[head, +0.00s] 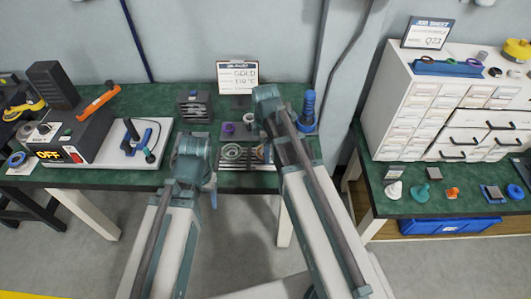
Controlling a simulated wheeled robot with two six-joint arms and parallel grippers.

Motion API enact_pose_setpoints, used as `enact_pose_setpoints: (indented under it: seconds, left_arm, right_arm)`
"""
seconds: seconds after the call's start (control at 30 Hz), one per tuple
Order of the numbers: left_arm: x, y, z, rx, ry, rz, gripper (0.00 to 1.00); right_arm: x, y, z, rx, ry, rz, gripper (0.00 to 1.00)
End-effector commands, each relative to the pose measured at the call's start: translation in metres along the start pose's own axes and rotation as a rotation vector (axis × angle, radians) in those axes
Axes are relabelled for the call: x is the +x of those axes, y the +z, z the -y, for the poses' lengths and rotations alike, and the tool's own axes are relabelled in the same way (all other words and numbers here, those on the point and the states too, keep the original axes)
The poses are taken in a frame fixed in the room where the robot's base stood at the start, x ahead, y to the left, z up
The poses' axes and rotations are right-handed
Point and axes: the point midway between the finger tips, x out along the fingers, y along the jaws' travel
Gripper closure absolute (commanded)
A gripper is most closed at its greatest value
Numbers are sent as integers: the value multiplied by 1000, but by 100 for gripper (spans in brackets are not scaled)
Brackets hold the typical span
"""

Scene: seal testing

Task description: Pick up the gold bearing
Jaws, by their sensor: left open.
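A job sheet (237,76) on the green bench reads "GOLD" and "110 °C". I cannot pick out a gold bearing for certain. A grey ring-shaped part (232,152) sits on a light plate near the front edge, between my two arms. A small purple part (228,129) stands behind it. My left gripper (211,189) is open, small and partly hidden by its arm, at the bench's front edge left of the ring-shaped part. My right arm (285,130) reaches over the bench to the right of these parts. Its jaws are not clear.
A black heater box (72,140) showing "OFF" and a white-based press (128,143) stand at the left. A blue bottle-like part (308,107) stands behind my right arm. A white drawer cabinet (435,105) and several small parts occupy the right table.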

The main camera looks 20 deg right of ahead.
Motion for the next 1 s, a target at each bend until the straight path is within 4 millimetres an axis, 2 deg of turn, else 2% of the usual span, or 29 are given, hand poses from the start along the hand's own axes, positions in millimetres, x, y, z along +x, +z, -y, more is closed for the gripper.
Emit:
enact_pose_setpoints:
  seconds: [0.37, 0.57, 0.73, 0.8, 1.0]
  left_arm:
    - [-4, 0, 0, 0, 0, 0, 34]
    - [-21, 1, 2, 0, 0, 0, 34]
    - [-42, 2, 4, 0, 0, 0, 34]
    - [-38, 2, 4, 0, 0, 0, 34]
    - [-42, 2, 4, 0, 0, 0, 34]
  right_arm:
    - [-4, 0, 0, 0, 0, 0, 92]
    - [-21, 0, 0, 0, 0, 0, 92]
    - [-42, 0, 0, 0, 0, 0, 92]
    - [-38, -13, 9, -5, 0, 0, 92]
    - [-42, -55, 33, -7, 0, 0, 92]
